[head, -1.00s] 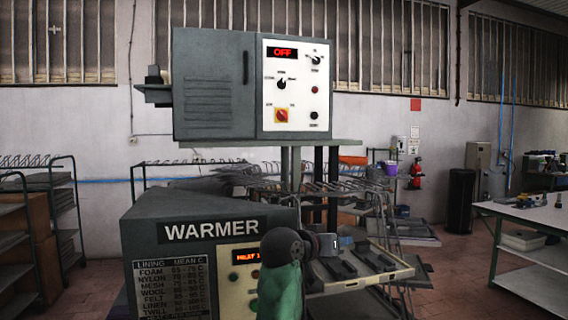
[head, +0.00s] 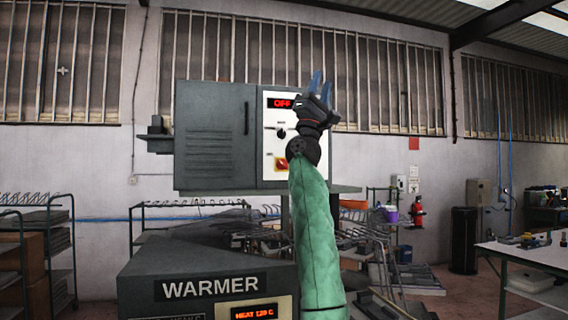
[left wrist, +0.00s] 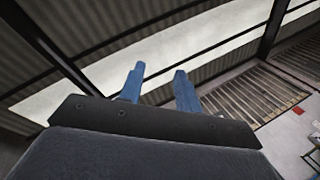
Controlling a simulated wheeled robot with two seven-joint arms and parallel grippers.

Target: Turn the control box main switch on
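The grey control box (head: 211,130) stands behind the warmer, with a pale panel on its right side. Its display (head: 280,103) reads OFF in red. My left gripper (head: 321,82) is raised in front of the panel's upper right, blue fingers pointing up. The left wrist view shows its two fingers (left wrist: 159,72) apart with nothing between them. My arm hides the panel's right-hand controls. My right gripper is out of view.
The warmer (head: 209,287) stands below, its display (head: 254,313) lit. A wire rack (head: 195,203) is behind it. A table (head: 520,254) with tools and a black bin (head: 463,240) stand at the right. The space left of my arm before the panel looks clear.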

